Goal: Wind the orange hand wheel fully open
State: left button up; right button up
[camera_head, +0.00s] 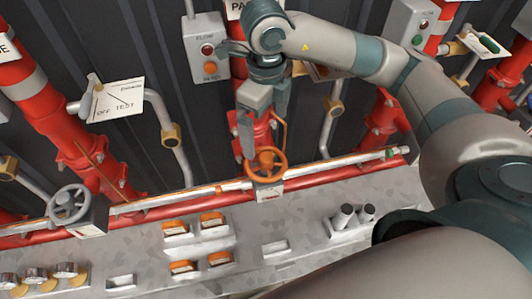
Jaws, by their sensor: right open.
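The orange hand wheel (266,163) sits low in the middle of the head view, in front of a red pipe and above a small white label plate. My right gripper (262,140) comes down from above, over the wheel's upper side. Its fingers are apart, and one finger (246,137) reaches close to the wheel's upper left rim. I cannot tell whether it touches the rim. The gripper holds nothing that I can see. My left gripper is not in view.
A grey hand wheel (69,203) stands at the left. A silver rail (330,164) runs past the orange wheel. The ledge below carries orange-topped blocks (212,219) and two dark cylinders (343,215). A FLOW box (208,48) hangs behind, left of my arm.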

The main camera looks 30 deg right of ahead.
aim_at(266, 157)
notch_tip(266, 157, down, 12)
jog(key=p, duration=0.3)
jog(key=shift+p, duration=0.3)
